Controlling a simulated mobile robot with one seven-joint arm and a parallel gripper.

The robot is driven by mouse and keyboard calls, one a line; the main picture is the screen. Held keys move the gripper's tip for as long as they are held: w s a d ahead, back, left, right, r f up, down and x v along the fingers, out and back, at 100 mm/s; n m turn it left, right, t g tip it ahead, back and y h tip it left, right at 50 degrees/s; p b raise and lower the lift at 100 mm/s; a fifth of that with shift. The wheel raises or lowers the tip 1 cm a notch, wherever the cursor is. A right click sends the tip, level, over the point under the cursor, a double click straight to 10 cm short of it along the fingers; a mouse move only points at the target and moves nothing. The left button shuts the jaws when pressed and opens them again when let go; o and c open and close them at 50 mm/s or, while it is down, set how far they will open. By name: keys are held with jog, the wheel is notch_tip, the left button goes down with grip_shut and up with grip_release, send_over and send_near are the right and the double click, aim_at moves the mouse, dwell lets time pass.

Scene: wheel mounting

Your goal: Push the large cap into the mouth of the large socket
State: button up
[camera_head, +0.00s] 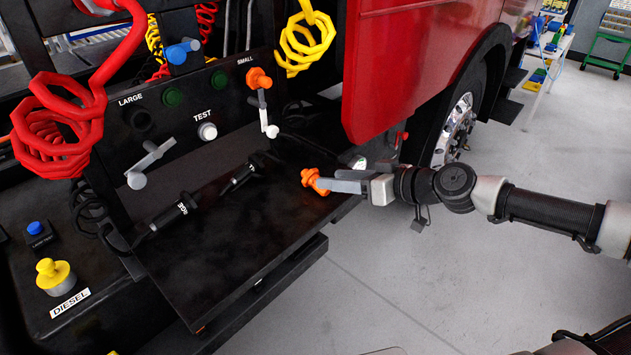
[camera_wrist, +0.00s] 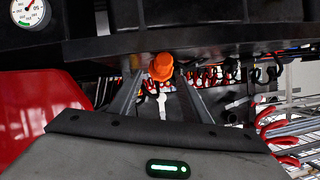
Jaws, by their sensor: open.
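The large socket (camera_head: 140,119) is a dark round opening under the word LARGE on the black panel, at the left in the head view. Nothing orange sits in its mouth. An orange cap (camera_head: 314,181), likely the large one, is at the tips of my gripper (camera_head: 328,184), over the right part of the black shelf. Whether it touches the shelf cannot be told. The wrist view shows this cap (camera_wrist: 161,67) between the ends of my spread fingers. My gripper is open. Another orange cap (camera_head: 259,78) sits at the socket marked SMALL.
A grey lever (camera_head: 151,160) hangs below the large socket, and a white lever (camera_head: 266,115) below the small one. Black handles (camera_head: 174,212) with cables lie on the shelf (camera_head: 225,255). Red coiled hose (camera_head: 60,130) hangs left of the panel. The red truck body (camera_head: 425,65) stands at the right.

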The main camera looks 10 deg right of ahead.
jog(key=x, duration=0.5)
jog(key=shift+s+a+f, duration=0.1)
jog(key=shift+s+f, duration=0.1)
jog(key=c, duration=0.7)
jog(key=shift+r, duration=0.1)
notch_tip(320, 180, up, 10)
jog(key=shift+f+p, duration=0.1)
jog(key=shift+p, duration=0.25)
jog(key=shift+o, duration=1.2)
jog(key=c, duration=0.4)
